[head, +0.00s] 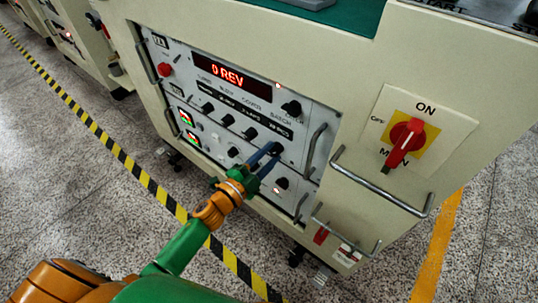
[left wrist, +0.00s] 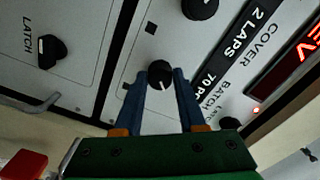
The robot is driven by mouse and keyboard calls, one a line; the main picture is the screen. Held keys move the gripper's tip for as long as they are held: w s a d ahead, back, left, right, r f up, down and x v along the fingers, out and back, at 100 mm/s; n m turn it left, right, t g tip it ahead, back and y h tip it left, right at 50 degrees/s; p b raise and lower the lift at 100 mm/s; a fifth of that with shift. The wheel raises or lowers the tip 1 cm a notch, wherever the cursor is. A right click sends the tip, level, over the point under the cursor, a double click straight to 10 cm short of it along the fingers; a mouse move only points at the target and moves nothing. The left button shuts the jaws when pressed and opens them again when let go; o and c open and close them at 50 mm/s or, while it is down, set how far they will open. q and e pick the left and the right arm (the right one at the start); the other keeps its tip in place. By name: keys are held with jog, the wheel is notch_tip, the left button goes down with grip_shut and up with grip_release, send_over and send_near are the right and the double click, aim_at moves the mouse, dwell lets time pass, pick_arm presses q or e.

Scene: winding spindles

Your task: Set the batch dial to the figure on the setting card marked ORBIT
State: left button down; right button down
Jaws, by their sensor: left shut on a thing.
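The batch dial is a small round black knob with a white pointer line, seen in the left wrist view (left wrist: 159,72). It sits beside a black strip reading "70 P...", cut off by my finger, near the word BATCH. My left gripper (left wrist: 160,78) is shut on this dial, a blue finger on each side. In the head view my left gripper (head: 267,156) reaches the right end of a row of black knobs and mostly hides the dial. No card marked ORBIT can be made out. My right gripper is not in view.
The red display (head: 228,76) reads "0 REV". A COVER knob (left wrist: 198,7) is beside the dial, with "2 LAPS". A LATCH knob (left wrist: 51,50) is on a nearby panel. Metal handles (head: 315,150) stick out close to my gripper. A red switch (head: 405,139) is at right.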

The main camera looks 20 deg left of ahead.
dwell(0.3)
pick_arm(q)
jog(key=c, duration=0.5)
grip_release()
jog(key=v, duration=0.7)
jog(key=shift+p, duration=0.45)
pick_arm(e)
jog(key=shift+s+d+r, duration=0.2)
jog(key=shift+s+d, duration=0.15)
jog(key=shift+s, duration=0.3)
